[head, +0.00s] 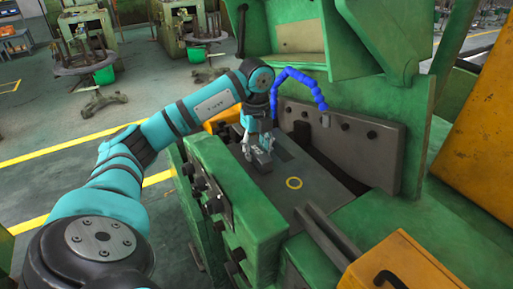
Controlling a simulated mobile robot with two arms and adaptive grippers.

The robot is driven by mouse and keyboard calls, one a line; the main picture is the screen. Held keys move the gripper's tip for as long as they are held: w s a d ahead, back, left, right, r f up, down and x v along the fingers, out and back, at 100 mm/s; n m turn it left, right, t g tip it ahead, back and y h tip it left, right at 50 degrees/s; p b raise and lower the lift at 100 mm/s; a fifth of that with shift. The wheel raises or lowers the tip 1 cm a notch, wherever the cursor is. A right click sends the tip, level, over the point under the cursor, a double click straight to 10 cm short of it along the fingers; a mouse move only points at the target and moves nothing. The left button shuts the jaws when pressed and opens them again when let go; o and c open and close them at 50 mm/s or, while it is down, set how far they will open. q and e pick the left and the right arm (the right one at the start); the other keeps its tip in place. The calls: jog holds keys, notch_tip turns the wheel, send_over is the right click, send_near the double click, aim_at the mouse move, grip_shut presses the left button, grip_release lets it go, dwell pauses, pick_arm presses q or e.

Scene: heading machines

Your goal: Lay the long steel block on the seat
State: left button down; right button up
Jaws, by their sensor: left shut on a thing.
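My left gripper (258,146) reaches in from the left over the green machine and points down. It is shut on a dark grey steel block (262,161), which is small in the picture and partly hidden by the fingers. The block is at or just above the flat grey plate (318,192); I cannot tell whether it touches. A yellow ring mark (294,183) lies on the plate, in front and to the right of the block. A darker rectangular patch (281,151) shows just right of the gripper; I cannot tell which area is the seat. My right gripper is out of view.
A grey upright plate (350,139) with dark knobs stands behind the work area. A blue jointed hose (299,77) arches over near my gripper. A green front wall (236,192) and a yellow housing (402,266) border the plate.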

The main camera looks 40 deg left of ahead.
aim_at(257, 149)
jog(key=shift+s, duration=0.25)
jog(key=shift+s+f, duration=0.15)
pick_arm(q)
jog(key=c, duration=0.9)
grip_release()
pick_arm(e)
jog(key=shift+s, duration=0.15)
pick_arm(q)
notch_tip(257, 149, up, 5)
jog(key=shift+w+r+b, duration=0.1)
jog(key=shift+b, duration=0.45)
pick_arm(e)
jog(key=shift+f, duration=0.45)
pick_arm(q)
notch_tip(257, 149, up, 7)
jog(key=shift+f+p, duration=0.1)
jog(key=shift+p, duration=0.85)
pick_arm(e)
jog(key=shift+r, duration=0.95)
